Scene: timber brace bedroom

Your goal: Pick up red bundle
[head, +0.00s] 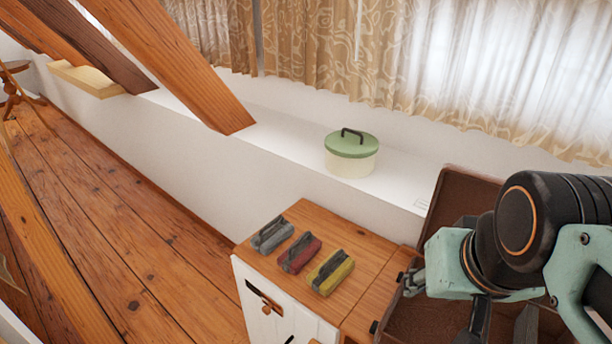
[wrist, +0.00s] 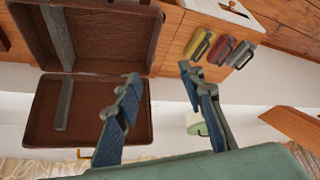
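The red bundle (head: 299,254) lies on top of a small wooden cabinet (head: 345,250), between a grey bundle (head: 272,235) and a yellow bundle (head: 331,272). It has a dark strip along its top. In the wrist view the red bundle (wrist: 219,50) again lies between the yellow and grey ones, beyond my fingertips. My gripper (wrist: 160,82) is open, with nothing between its fingers. In the head view my arm is at the right, and my gripper is to the right of the bundles, apart from them; its fingertips are hard to see there.
A green-lidded round pot (head: 351,150) stands on the white ledge (head: 280,135) behind. Slanted timber braces (head: 165,55) cross the left. Wooden floor (head: 130,230) lies clear at the left.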

